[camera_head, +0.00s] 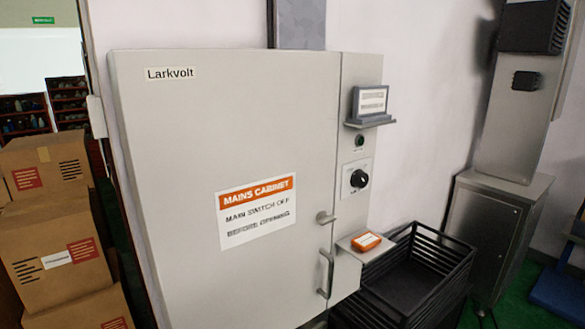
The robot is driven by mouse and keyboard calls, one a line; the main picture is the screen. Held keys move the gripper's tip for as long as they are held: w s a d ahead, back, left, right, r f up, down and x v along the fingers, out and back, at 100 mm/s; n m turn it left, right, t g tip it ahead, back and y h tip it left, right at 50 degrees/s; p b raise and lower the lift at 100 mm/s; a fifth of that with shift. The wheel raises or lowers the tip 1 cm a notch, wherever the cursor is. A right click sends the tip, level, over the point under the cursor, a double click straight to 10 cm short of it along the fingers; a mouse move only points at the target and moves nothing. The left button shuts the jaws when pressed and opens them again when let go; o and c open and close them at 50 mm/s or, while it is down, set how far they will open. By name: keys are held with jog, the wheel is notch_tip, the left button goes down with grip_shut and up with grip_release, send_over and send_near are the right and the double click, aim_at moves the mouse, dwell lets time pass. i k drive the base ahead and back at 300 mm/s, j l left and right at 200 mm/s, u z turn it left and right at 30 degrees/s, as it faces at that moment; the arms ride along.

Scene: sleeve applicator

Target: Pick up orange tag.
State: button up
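The orange tag (366,241) is a small orange block with a pale label on top. It lies flat on a small grey shelf (350,249) that sticks out from the lower right front of the grey cabinet (220,120). Nothing covers the tag. My gripper is not in view.
A door handle (326,272) and latch stand just left of the shelf. A rotary switch (358,179) and a small display on a bracket (370,108) sit above it. A black slatted crate (440,250) is close at right. Cardboard boxes (55,230) are stacked at left.

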aim_at(368, 240)
jog(key=k+l+u, duration=0.15)
jog(key=l+u, duration=0.2)
jog(key=k+l+u, duration=0.2)
jog(key=l+u, duration=0.15)
